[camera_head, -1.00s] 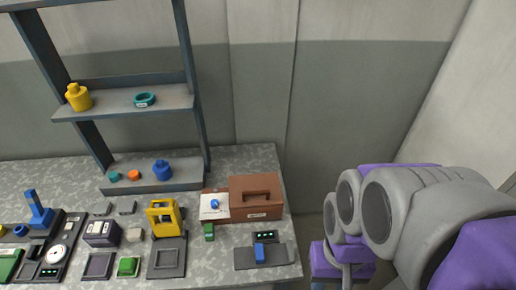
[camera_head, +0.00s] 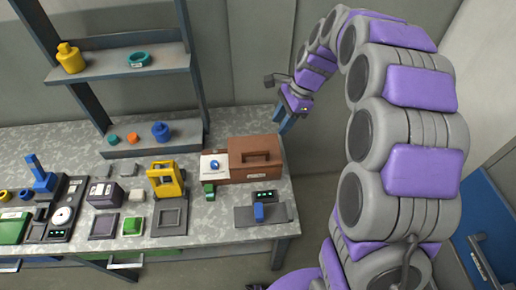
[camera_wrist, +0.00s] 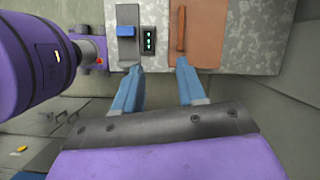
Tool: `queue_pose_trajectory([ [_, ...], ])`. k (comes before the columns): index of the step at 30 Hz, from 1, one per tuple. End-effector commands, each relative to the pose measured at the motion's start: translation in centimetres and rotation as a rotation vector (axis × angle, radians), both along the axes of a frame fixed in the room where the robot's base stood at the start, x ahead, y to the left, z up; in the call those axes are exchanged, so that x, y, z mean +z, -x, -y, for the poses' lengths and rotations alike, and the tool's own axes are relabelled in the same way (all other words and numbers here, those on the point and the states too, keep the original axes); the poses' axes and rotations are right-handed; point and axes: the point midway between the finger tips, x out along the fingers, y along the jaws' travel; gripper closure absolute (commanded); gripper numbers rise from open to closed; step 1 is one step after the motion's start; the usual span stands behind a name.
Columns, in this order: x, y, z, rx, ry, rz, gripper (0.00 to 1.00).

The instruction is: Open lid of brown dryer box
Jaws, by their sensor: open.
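The brown dryer box (camera_head: 240,172) stands at the right end of the workbench, its lid down, with a brown bar handle (camera_head: 257,155) on top. The wrist view also shows the brown lid (camera_wrist: 208,42) and the handle (camera_wrist: 181,30). My gripper (camera_head: 287,124) is open and empty, with blue fingers pointing down, to the right of and above the box in the head view. In the wrist view my gripper (camera_wrist: 162,75) has its fingers spread; the right fingertip appears just below the handle's near end, apart from it as far as I can tell.
A dark panel (camera_head: 240,218) with a blue lever (camera_head: 259,212) and a lit display sits in front of the box. A white pad with a blue piece (camera_head: 214,166) lies to its left. A yellow frame device (camera_head: 166,178) and a shelf (camera_head: 105,66) stand farther left.

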Motion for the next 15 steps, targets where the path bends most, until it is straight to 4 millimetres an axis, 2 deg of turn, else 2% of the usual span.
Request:
queue_pose_trajectory([
  [1, -0.7, -1.3, 0.0, -0.047, -0.009, -0.013, 0.60],
  [6, -1.8, -3.9, -0.1, -0.158, -0.026, -0.040, 0.60],
  [11, -2.4, -4.5, -0.3, -0.188, -0.032, -0.048, 0.60],
  [15, -3.9, -4.5, -0.9, -0.188, -0.032, -0.048, 0.60],
])
